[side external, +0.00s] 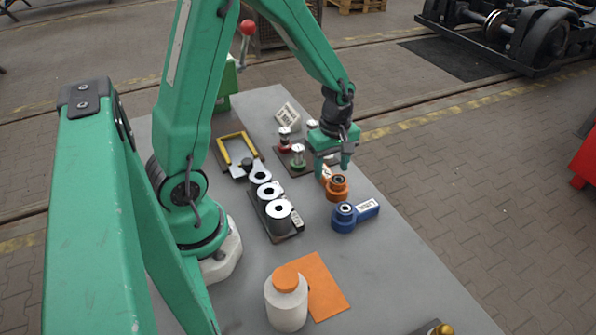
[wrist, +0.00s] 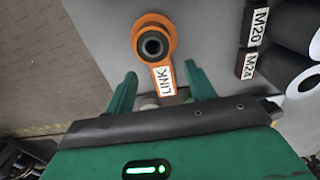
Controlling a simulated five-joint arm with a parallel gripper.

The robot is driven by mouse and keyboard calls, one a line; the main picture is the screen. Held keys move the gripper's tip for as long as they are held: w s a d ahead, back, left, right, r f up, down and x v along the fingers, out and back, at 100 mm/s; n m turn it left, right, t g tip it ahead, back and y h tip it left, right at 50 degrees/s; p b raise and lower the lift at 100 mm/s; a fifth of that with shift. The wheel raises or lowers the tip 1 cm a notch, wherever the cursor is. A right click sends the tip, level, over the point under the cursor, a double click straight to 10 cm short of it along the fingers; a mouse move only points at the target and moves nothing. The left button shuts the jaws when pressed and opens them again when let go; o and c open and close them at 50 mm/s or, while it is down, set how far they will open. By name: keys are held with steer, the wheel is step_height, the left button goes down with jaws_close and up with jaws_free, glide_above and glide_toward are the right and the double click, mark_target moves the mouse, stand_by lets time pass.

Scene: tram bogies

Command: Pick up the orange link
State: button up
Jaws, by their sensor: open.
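The orange link (side external: 337,188) lies on the grey table, with a ring end around a dark bushing and a short arm carrying a white label. In the wrist view the orange link (wrist: 153,42) shows its ring away from my gripper, and its label reads "LINK". My gripper (side external: 334,168) is above the link's labelled arm in the side view. In the wrist view my gripper (wrist: 162,86) has its two green fingers apart, with the labelled arm reaching toward the gap between them. Nothing is seen held. The far end of the arm is partly hidden by my gripper.
A blue link (side external: 345,216) lies just in front of the orange one. Red and green knobs (side external: 298,158) stand behind.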

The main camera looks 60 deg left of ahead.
mark_target(330, 176)
steer(key=shift+f, duration=1.95)
steer(key=shift+a, duration=0.1)
jaws_close()
